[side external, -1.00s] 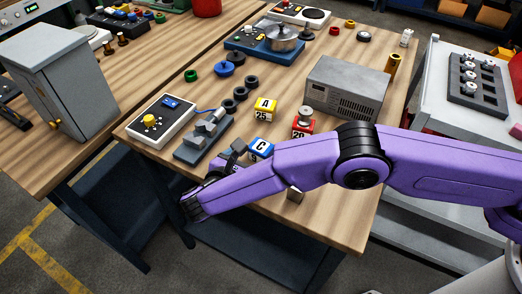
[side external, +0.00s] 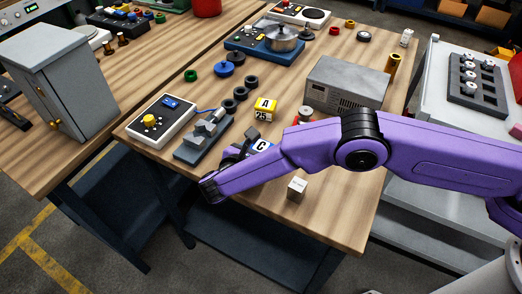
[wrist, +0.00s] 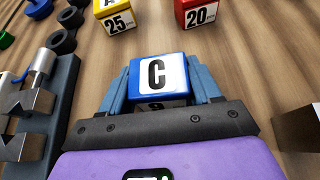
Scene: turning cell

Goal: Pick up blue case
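The blue case (wrist: 160,74) is a small block with a white top marked with a black C. It stands on the wooden bench and also shows, partly hidden by my arm, in the side view (side external: 262,146). My gripper (wrist: 157,88) reaches over it from the front edge of the bench, with one finger on each side of the case. The fingers look open, close beside its left and right faces; any contact is hard to see. The gripper also shows in the side view (side external: 243,148), mostly hidden behind my wrist.
A yellow block (side external: 264,108) marked A 25 stands behind the case. A red block (wrist: 199,13) marked 20 stands behind and right. A grey metal fixture (side external: 204,136) is close on the left. A small pale cube (side external: 297,188) sits near the front edge. A grey box (side external: 346,84) stands farther back.

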